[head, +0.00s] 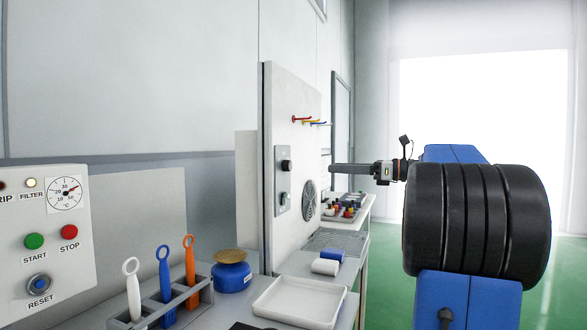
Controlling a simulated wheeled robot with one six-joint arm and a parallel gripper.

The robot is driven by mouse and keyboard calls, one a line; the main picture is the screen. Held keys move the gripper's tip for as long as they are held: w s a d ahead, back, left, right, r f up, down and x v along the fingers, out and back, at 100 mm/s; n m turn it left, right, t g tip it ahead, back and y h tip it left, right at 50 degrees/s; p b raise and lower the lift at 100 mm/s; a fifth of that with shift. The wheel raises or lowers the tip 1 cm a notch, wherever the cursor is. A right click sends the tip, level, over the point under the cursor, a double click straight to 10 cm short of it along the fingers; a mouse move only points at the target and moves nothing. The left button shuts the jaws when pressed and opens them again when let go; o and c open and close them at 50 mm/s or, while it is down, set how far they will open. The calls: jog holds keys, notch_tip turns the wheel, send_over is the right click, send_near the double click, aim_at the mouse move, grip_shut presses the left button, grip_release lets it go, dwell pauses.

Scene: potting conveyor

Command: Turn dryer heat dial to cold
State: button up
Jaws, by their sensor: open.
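A small dark round knob (287,165), which looks like the dryer heat dial, sits on a grey plate (281,188) on the upright white panel. Its pointer and any markings are too small to read. A second small control (285,197) is below it on the same plate. My gripper (334,169) points left toward the panel side, seen edge-on, at about the knob's height. It is open and appears empty, to the right of the knob and apart from it. The gap between its fingers is hidden from this side.
A round vent (309,201) and coloured hooks (303,120) are on the white panel (292,90). Below are a white tray (300,300), a tool rack (170,308), a blue jar (231,272) and small coloured items (347,209). A control box (50,220) stands at left. Green floor is open at right.

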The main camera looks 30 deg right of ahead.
aim_at(291, 167)
jog(key=x, duration=1.5)
jog(key=shift+s, duration=0.1)
jog(key=shift+c, duration=0.2)
jog(key=c, duration=1)
